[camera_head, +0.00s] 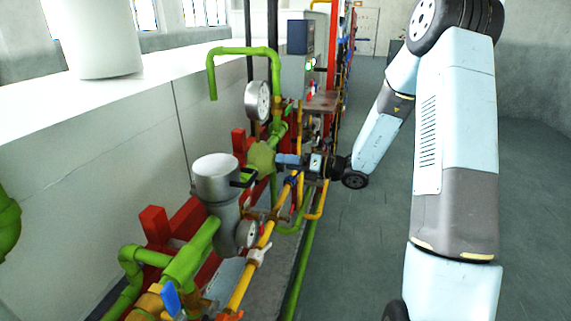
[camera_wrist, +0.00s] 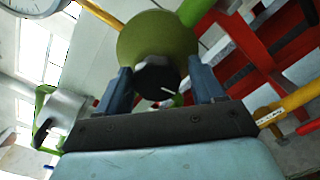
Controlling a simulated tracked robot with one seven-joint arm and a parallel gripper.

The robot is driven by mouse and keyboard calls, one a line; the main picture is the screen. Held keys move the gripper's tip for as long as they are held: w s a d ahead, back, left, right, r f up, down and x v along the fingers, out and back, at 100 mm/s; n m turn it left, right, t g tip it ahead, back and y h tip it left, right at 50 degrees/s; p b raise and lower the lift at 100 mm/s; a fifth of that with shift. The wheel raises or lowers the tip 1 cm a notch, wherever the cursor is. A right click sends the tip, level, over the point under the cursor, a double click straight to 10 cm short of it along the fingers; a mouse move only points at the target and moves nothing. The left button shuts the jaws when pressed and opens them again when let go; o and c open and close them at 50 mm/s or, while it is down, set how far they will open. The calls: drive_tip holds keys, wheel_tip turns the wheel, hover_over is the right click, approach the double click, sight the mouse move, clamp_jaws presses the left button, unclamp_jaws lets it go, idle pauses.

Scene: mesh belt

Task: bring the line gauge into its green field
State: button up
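A round olive-green regulator body (camera_head: 262,158) sits on the green pipework; it also shows in the wrist view (camera_wrist: 150,38). Its black knob (camera_wrist: 157,75) bears a white pointer line and faces my gripper. My gripper (camera_head: 284,160) is at the knob, its two blue fingers (camera_wrist: 160,85) apart on either side of it. The left finger is close to the knob's edge; a gap shows on the right. A white-faced gauge (camera_head: 258,101) stands above the regulator. A gauge (camera_wrist: 30,5) is cut off at the wrist view's top left. Needle and green field are unreadable.
A grey cylindrical housing (camera_head: 216,185) and a second gauge (camera_head: 247,234) stand nearer. A yellow pipe (camera_head: 240,287) with valve handles, a blue handle (camera_head: 169,299) and red beams (camera_head: 155,224) crowd the line. Open floor (camera_head: 360,270) lies to the right.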

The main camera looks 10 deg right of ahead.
drive_tip(key=shift+o, duration=1.1)
drive_tip(key=shift+s+a, duration=0.1)
drive_tip(key=v, duration=1.3)
drive_tip(key=shift+d, duration=0.35)
drive_tip(key=shift+f, duration=0.1)
drive_tip(key=w+a+n, duration=0.2)
drive_tip(key=a+n, duration=0.2)
drive_tip(key=a, duration=0.2)
drive_tip(key=w+a+n, duration=0.2)
drive_tip(key=a+n, duration=0.2)
drive_tip(key=a, duration=0.3)
drive_tip(key=shift+w, duration=0.4)
drive_tip(key=shift+c, duration=0.3)
